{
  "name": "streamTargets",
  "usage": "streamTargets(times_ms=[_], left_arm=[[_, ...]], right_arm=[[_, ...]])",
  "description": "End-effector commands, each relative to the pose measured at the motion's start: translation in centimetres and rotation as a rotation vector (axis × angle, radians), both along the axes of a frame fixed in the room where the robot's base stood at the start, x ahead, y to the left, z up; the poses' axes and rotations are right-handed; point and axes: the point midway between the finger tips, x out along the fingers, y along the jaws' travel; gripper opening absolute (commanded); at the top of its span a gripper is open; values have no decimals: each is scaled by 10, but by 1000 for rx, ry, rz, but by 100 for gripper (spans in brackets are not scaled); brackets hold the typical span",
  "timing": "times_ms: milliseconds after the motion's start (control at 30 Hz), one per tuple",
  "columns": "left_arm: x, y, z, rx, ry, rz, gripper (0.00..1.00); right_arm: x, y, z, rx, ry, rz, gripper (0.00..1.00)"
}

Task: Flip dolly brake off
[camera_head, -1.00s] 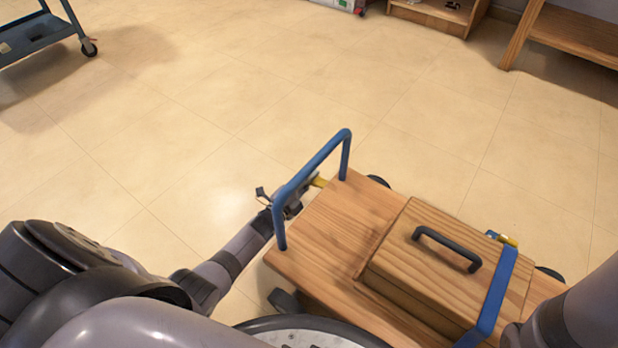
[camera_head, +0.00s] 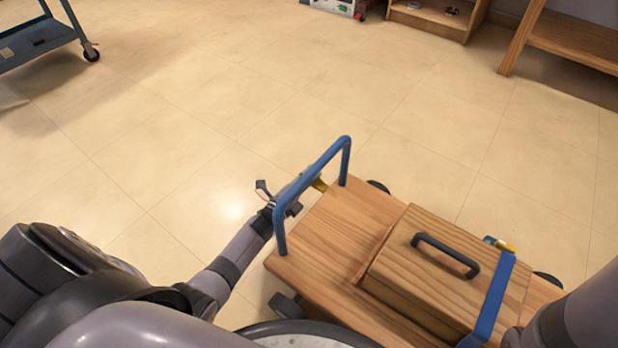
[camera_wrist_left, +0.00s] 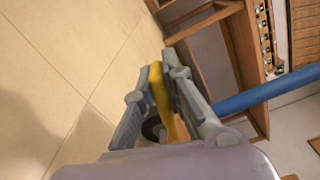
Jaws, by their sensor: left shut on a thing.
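A wooden dolly (camera_head: 340,225) with a blue handle bar (camera_head: 316,180) stands on the floor at lower centre. A yellow brake lever (camera_head: 320,185) sticks out at its far left corner, just behind the bar. My left gripper (camera_head: 300,190) reaches in from the left and is partly hidden by the bar. In the left wrist view, the yellow lever (camera_wrist_left: 158,90) lies between the two grey fingers (camera_wrist_left: 150,105), which are shut on it. A dark wheel (camera_wrist_left: 152,129) shows beneath. My right arm enters at lower right, but its gripper is out of view.
A wooden box (camera_head: 445,265) with a dark handle sits on the dolly. A blue cart (camera_head: 38,38) stands far left, wooden shelves (camera_head: 570,40) far right. Floor left and behind is clear.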

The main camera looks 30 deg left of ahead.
Motion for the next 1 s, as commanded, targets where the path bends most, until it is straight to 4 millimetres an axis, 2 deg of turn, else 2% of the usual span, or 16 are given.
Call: streamTargets(times_ms=[633,667,933,1000], left_arm=[[-1,-1,3,65,-6,0,0],[-1,-1,3,65,-6,0,12],[-1,-1,3,63,-8,0,30],[-1,-1,3,62,-8,0,31]], right_arm=[[0,0,1,0,0,0,34],[0,0,1,0,0,0,34],[0,0,1,0,0,1,34],[0,0,1,0,0,1,34]])
